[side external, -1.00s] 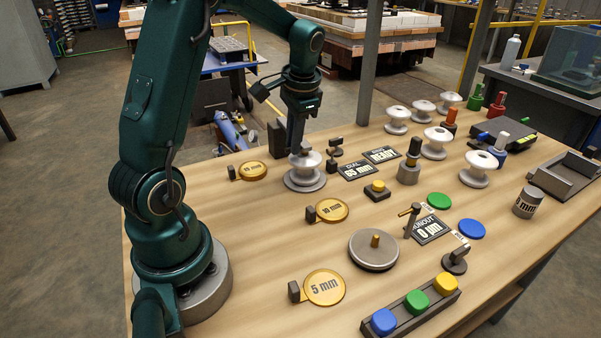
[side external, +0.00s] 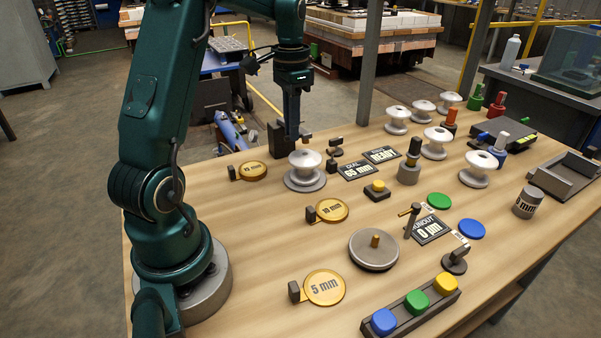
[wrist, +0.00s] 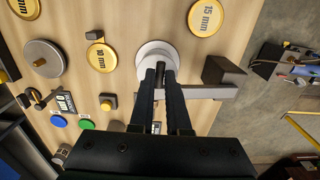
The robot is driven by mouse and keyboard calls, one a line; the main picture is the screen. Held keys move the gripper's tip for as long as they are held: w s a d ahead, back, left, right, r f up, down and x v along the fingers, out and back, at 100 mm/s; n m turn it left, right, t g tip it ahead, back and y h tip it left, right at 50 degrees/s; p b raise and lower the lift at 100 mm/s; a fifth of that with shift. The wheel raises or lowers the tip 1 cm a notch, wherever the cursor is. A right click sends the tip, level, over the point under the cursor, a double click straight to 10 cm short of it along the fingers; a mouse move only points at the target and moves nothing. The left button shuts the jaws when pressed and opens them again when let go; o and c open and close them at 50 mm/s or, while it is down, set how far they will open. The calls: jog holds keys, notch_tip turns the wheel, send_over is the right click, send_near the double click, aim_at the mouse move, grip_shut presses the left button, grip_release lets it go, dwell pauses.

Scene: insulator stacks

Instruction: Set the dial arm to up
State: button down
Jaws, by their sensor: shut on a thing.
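The dial arm shows in the wrist view as a grey bar (wrist: 205,93) reaching left from a dark post (wrist: 225,74). The post (side external: 277,138) also shows in the side view, behind a white spool-shaped insulator (side external: 305,160) on a round grey base. My gripper (side external: 292,135) points down beside the post, above the insulator. In the wrist view my gripper (wrist: 160,68) is shut on a small dark part at the dial arm, over the insulator (wrist: 150,52). The fingers hide part of the bar. A dial display (side external: 357,171) stands right of the insulator.
Gold discs marked 15 mm (side external: 253,171), 10 mm (side external: 332,210) and 5 mm (side external: 325,288) lie with dark blocks beside them. A grey turntable (side external: 374,250) and a runout display (side external: 429,229) are nearer the front. Several insulators (side external: 437,141) stand at the right.

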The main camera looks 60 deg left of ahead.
jog(key=a+r, duration=0.6)
dwell(0.5)
jog(key=shift+a+r, duration=0.1)
dwell(0.4)
jog(key=c, duration=0.9)
grip_release()
jog(key=shift+r, duration=0.1)
